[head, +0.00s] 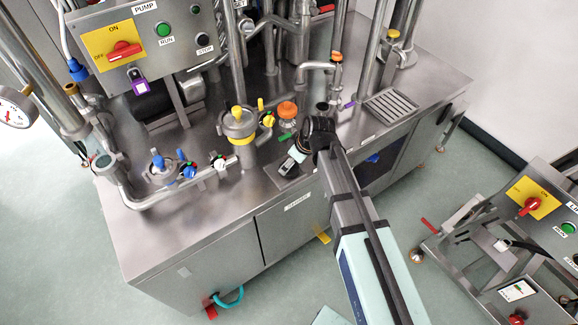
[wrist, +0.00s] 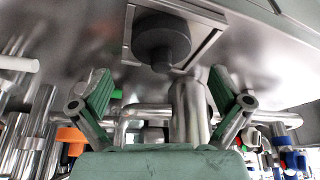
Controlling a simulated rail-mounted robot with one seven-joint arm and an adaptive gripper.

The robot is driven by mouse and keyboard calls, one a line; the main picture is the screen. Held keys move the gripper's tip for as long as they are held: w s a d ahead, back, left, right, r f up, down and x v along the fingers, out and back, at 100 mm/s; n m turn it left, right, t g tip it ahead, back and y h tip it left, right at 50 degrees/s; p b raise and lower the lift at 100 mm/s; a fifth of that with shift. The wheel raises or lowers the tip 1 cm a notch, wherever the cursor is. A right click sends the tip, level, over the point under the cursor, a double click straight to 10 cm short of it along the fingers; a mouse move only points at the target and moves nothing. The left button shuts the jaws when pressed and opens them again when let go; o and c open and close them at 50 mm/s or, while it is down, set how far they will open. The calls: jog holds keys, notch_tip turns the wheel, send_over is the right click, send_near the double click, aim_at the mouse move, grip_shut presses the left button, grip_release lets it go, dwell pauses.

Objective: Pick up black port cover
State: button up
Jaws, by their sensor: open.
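The black port cover (wrist: 160,42) shows in the wrist view at the top middle. It is a dark round disc with a smaller knob, over a square metal-framed plate (wrist: 207,42). My gripper (wrist: 160,86) is open, its two green-padded fingers apart on the left and right below the cover in the picture. Nothing is between the pads, and the cover appears clear of both fingers. In the head view, my gripper (head: 293,160) is above the front of the steel bench, by the square plate (head: 273,172). The cover is hard to make out there.
The steel bench (head: 160,238) carries pipes and valves. A yellow-banded vessel (head: 238,125) stands left of my gripper, and an orange cap (head: 288,109) is behind it. A drain grate (head: 390,106) lies to the right. Another control unit (head: 530,215) stands at the far right.

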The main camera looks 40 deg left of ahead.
jog(key=shift+p+x, duration=0.5)
jog(key=shift+x, duration=1.2)
jog(key=shift+s, duration=0.1)
jog(key=c, duration=1.1)
jog(key=shift+r, duration=0.2)
notch_tip(320, 180, up, 10)
jog(key=b, duration=0.3)
jog(key=shift+f, duration=0.2)
jog(key=shift+r, duration=0.1)
jog(key=shift+r, duration=0.1)
